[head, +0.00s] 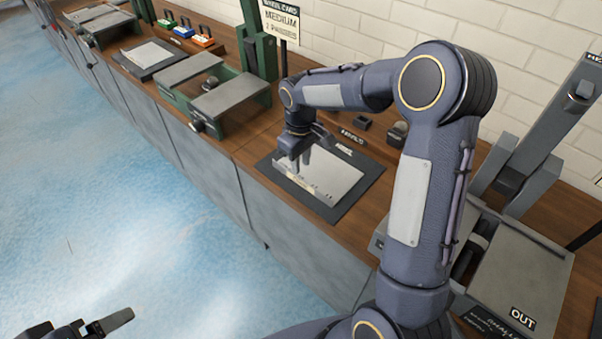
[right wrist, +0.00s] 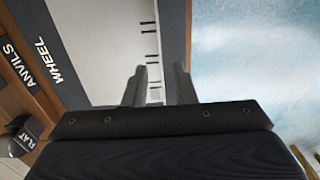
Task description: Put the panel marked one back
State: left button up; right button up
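A pale grey panel (head: 335,176) with small dark marks along its near edge lies on a dark mat (head: 372,178) on the bench. I cannot read a number on it. My right gripper (head: 300,163) points down over the panel's near left part. In the right wrist view its two separated fingers (right wrist: 159,88) stand either side of the marked edge of the panel (right wrist: 100,50), with nothing visibly clamped. Whether they touch the panel is unclear. My left gripper (head: 95,327) is at the bottom left, partly cut off, over the floor and away from the bench.
Another pale sheet (head: 152,54) lies on a dark mat at the far left. A green machine (head: 228,95) stands left of the panel. A grey machine with an OUT plate (head: 535,275) stands at right. The blue floor is clear.

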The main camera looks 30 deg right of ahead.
jog(key=s+r+m+t, duration=0.1)
jog(key=s+r, duration=0.5)
jog(key=r, duration=0.3)
jog(key=s+a+m+t+y, duration=0.2)
jog(key=s, duration=0.8)
jog(key=s+a+m+t+y, duration=0.1)
jog(key=s+a+m+t, duration=0.1)
jog(key=s, duration=0.8)
jog(key=shift+a+r+m+t+y, duration=0.2)
jog(key=shift+a+m+t+y, duration=0.15)
jog(key=shift+m, duration=0.35)
jog(key=shift+s, duration=0.1)
